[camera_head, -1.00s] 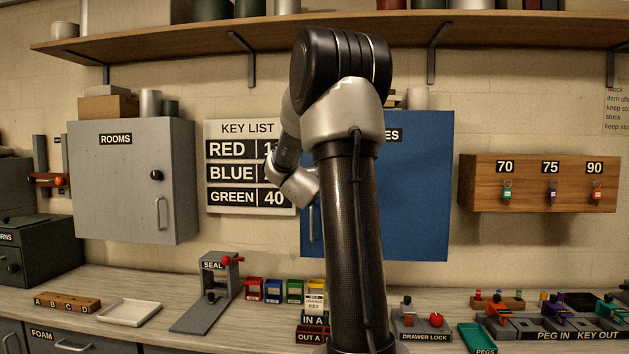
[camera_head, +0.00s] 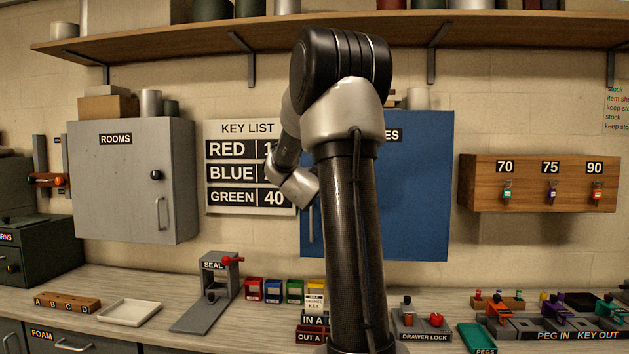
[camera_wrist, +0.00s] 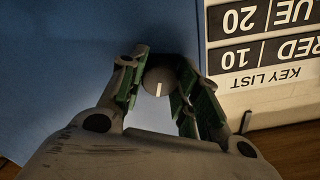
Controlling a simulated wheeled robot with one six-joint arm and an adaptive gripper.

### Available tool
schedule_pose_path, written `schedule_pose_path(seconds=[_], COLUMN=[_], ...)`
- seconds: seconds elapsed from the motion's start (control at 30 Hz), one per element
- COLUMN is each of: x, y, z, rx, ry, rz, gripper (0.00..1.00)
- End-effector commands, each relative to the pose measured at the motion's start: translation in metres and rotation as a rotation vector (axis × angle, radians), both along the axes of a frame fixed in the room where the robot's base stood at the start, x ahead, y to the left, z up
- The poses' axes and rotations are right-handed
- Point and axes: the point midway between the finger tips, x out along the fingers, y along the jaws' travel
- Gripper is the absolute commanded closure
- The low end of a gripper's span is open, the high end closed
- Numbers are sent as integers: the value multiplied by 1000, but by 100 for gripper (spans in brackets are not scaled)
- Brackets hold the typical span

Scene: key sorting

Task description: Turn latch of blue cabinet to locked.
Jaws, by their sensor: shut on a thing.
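The blue cabinet (camera_head: 419,190) hangs on the wall behind my arm in the head view, its front partly hidden by the arm. In the wrist view its blue door (camera_wrist: 60,70) fills the left side. The latch (camera_wrist: 158,86) is a round grey knob with a pale line mark, which runs roughly up and down in that view. My gripper (camera_wrist: 160,84) is shut on the latch, with a green-padded finger on either side of it. In the head view the gripper and the latch are hidden behind my arm.
The key list board (camera_head: 240,165) hangs close to the left of the blue cabinet and also shows in the wrist view (camera_wrist: 265,60). A grey ROOMS cabinet (camera_head: 130,185) is further left. A wooden key rack (camera_head: 480,185) is to the right. A shelf (camera_head: 200,40) runs above.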

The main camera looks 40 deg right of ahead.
Motion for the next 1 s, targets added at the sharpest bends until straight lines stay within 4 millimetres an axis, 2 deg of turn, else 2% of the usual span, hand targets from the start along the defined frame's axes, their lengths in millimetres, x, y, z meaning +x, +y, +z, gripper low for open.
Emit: schedule_pose_path(seconds=[0.5, 1.0], x=[0, 0], y=[0, 0], z=[-2, -2], rx=[-200, -232], ry=[241, 277], rz=[1, 2], gripper=[92, 92])
